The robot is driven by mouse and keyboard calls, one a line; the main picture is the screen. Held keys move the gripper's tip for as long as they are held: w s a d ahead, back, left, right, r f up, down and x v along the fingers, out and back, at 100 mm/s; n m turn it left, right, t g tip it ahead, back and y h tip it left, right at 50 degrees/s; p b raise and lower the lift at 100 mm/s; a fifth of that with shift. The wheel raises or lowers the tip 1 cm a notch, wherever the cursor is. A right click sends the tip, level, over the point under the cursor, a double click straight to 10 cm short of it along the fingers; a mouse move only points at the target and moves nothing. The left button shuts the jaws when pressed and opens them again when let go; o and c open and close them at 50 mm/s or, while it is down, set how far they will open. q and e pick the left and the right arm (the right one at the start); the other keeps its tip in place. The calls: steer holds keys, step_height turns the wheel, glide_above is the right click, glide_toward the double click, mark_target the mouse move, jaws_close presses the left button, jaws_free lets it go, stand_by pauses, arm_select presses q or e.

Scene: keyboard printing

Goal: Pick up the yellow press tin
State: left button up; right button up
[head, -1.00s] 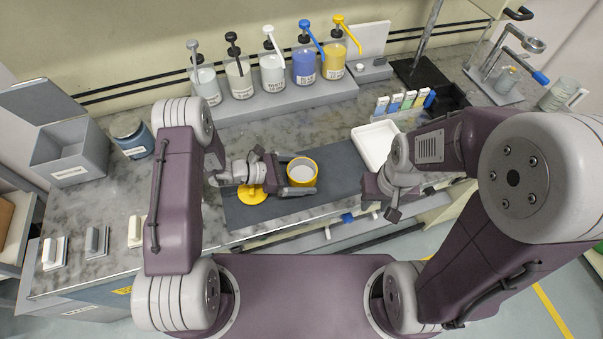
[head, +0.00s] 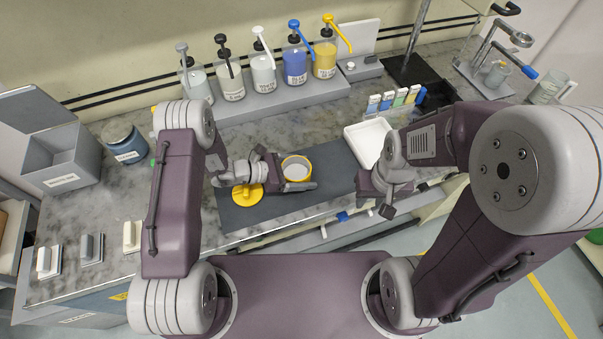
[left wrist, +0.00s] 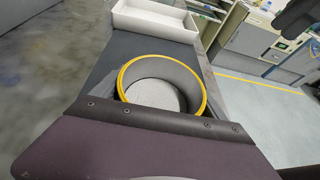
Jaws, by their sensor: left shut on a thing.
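The yellow press tin (head: 297,170), a round open tin with a yellow rim and a pale inside, is at the dark mat (head: 325,160) in the head view. My left gripper (head: 296,183) is shut on it, with one finger along its near side. In the left wrist view the tin (left wrist: 163,85) stands beyond the dark gripper edge, which hides its lower front. I cannot tell whether it touches the mat. A yellow round piece (head: 245,195) lies on the mat under my left wrist. My right gripper (head: 387,208) is right of the mat, apart from the tin; its jaws are unclear.
A white tray (head: 369,143) stands right of the tin. Several pump bottles (head: 263,74) line the back on a grey stand. A grey box (head: 62,158) and a blue-grey jar (head: 125,140) stand at the left. The marble counter (head: 285,116) behind the mat is clear.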

mark_target(310, 166)
arm_select(q)
step_height(310, 166, up, 3)
steer(key=shift+r, duration=0.1)
steer(key=s+d+r+b, duration=0.2)
steer(key=s+d+r, duration=0.4)
steer(key=s, duration=0.4)
steer(key=shift+r, duration=0.45)
